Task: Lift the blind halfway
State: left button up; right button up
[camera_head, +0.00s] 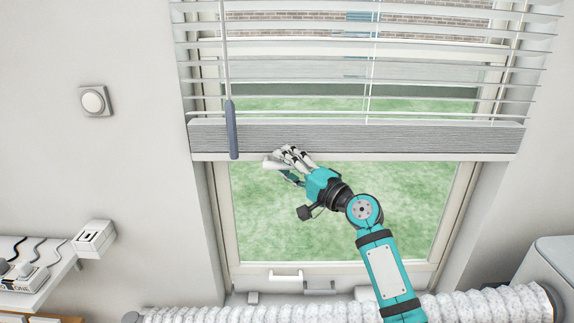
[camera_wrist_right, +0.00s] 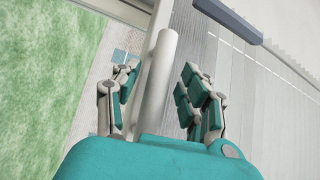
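The blind (camera_head: 350,138) hangs over the upper part of the window, its thick grey bottom rail level, with the glass below uncovered. A blue-grey wand (camera_head: 231,128) hangs at its left side; it also shows in the right wrist view (camera_wrist_right: 228,20). My right gripper (camera_head: 280,163) is just under the rail's lower edge, right of the wand. In the wrist view its fingers (camera_wrist_right: 157,92) are spread on either side of a pale round-ended rod (camera_wrist_right: 160,75), with gaps beside it. I cannot tell what the rod belongs to. My left gripper is out of view.
A white window handle (camera_head: 286,275) sits on the lower frame. A ribbed white duct (camera_head: 230,315) runs along the bottom. A shelf (camera_head: 45,265) stands at left, a round wall knob (camera_head: 94,101) above it. A grey appliance (camera_head: 550,268) is at right.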

jog(key=shift+f, duration=0.1)
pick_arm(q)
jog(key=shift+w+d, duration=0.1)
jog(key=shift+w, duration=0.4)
pick_arm(e)
jog(key=v, duration=1.2)
